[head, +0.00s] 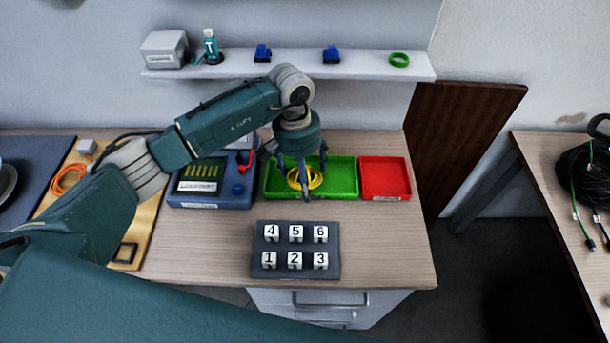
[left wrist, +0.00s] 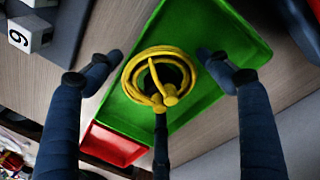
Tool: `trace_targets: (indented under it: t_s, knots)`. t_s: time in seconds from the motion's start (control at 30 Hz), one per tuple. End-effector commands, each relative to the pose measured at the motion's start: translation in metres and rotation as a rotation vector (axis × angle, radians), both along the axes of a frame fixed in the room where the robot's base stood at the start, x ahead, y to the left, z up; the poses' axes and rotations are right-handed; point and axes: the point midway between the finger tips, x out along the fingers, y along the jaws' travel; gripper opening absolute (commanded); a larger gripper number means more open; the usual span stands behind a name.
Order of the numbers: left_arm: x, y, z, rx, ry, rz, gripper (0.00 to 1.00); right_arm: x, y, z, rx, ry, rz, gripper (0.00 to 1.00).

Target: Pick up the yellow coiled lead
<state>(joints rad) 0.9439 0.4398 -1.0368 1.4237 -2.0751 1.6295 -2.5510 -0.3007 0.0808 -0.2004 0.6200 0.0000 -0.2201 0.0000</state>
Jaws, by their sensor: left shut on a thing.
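The yellow coiled lead (head: 313,180) is over the green tray (head: 345,178), among the fingers of my left gripper (head: 303,174). In the left wrist view the coil (left wrist: 133,68) lies between the three dark fingers of the gripper (left wrist: 160,72), with the green tray (left wrist: 225,25) behind it. The lower finger meets the coil near its plug ends; the two upper fingers stand at its sides. The left gripper is shut on the lead. I cannot tell whether the lead touches the tray floor. My right gripper is not in view.
A red tray (head: 385,178) stands right of the green one. A blue instrument box (head: 213,190) is to its left. A dark block with numbered white cubes (head: 295,249) lies in front. An orange coiled lead (head: 66,179) lies far left. A shelf (head: 370,69) runs above.

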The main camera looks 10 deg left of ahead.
Motion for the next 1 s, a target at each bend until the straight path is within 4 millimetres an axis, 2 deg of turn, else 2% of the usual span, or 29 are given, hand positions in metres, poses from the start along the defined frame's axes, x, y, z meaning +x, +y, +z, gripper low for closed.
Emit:
trace_targets:
  t_s: [0.27, 0.47, 0.57, 1.0]
  knots:
    - [0.001, 0.0, 0.003, 0.0, -0.001, 0.0, 0.46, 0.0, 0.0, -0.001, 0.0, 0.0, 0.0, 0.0]
    - [0.002, 0.0, 0.023, 0.0, -0.005, 0.0, 0.46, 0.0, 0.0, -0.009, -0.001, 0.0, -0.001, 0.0]
    - [0.002, 0.0, 0.041, -0.001, -0.006, 0.0, 0.46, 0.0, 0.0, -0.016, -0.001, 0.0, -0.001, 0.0]
    - [0.001, 0.0, 0.15, 0.0, -0.005, 0.0, 0.46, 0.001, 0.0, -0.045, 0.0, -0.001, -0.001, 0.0]
